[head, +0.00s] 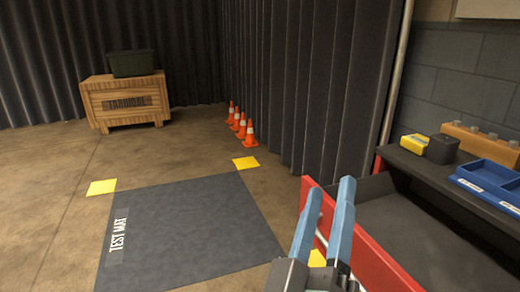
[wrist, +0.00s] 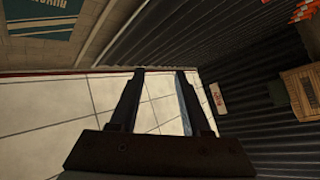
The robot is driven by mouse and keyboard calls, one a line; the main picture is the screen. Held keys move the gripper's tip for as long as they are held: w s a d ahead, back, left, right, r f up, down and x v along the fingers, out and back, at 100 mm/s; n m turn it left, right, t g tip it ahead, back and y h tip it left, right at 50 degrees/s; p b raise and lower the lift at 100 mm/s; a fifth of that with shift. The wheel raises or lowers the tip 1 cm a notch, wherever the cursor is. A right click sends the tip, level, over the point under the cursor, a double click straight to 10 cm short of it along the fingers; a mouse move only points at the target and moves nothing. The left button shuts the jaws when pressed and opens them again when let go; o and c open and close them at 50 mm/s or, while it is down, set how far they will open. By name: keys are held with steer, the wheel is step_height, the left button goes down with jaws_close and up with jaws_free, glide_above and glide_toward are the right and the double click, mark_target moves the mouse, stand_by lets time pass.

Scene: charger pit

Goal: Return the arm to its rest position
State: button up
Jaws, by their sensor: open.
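My gripper (head: 330,187) is at the bottom of the head view, right of centre, with its two pale blue fingers pointing up and apart. Nothing is between them. It appears in front of the red front panel (head: 362,245) of an open drawer, and I cannot tell how close the two are. In the wrist view my gripper (wrist: 160,73) shows two dark parallel fingers with a clear gap and no object between them. Most of my arm is out of the head view.
A bench at the right holds a yellow-and-dark item (head: 416,144), a brown block with pegs (head: 481,143) and a blue tray (head: 490,180). The drawer (head: 420,235) stands open below. The test mat (head: 190,235) is clear. Orange cones (head: 241,125) and a wooden crate (head: 127,101) stand farther back.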

steer(key=s+a+r+m+t+y+p, duration=0.1)
steer(key=s+a+r+m+t+y, duration=0.2)
steer(key=r, duration=0.9)
steer(key=s+a+r+m+t+y+p, duration=0.1)
steer(key=s+a+r+t+y, duration=0.3)
steer(key=r, duration=0.9)
step_height(320, 180, up, 37)
steer(key=w+a+y+p, duration=0.1)
steer(key=p, duration=3.6)
steer(key=shift+w+f+g, duration=0.15)
steer(key=shift+w+g, duration=0.15)
steer(key=shift+f, duration=0.1)
